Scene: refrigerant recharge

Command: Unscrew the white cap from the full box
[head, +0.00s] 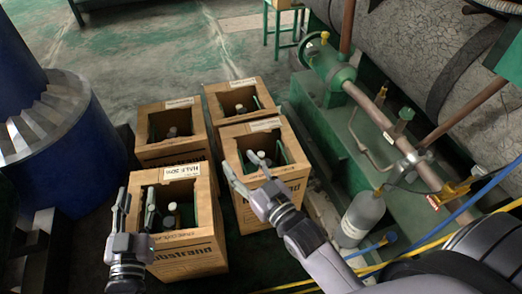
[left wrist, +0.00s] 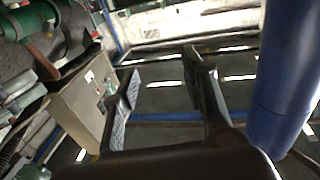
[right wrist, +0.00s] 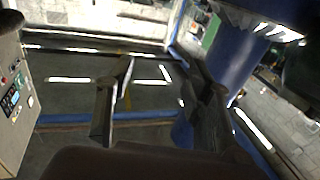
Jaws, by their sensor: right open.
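Several open cardboard boxes stand on the floor in the head view, each with bottle tops inside. The front-right box (head: 252,218) has a white label whose text I cannot read. Pale tops (head: 261,154), perhaps the white cap, show inside it. The front-left box (head: 188,262) has a label that seems to read HALF. I cannot tell which box is the full one. My right gripper (head: 246,168) is open over the front-right box; contact with the cap cannot be told. My left gripper (head: 136,204) is open and upright before the front-left box, apparently empty.
Two more boxes stand behind: back left (head: 172,151) and back right (head: 215,105). A blue column (head: 75,135) is at the left. Green machinery with pipes (head: 378,105) and a grey cylinder (head: 362,218) fill the right.

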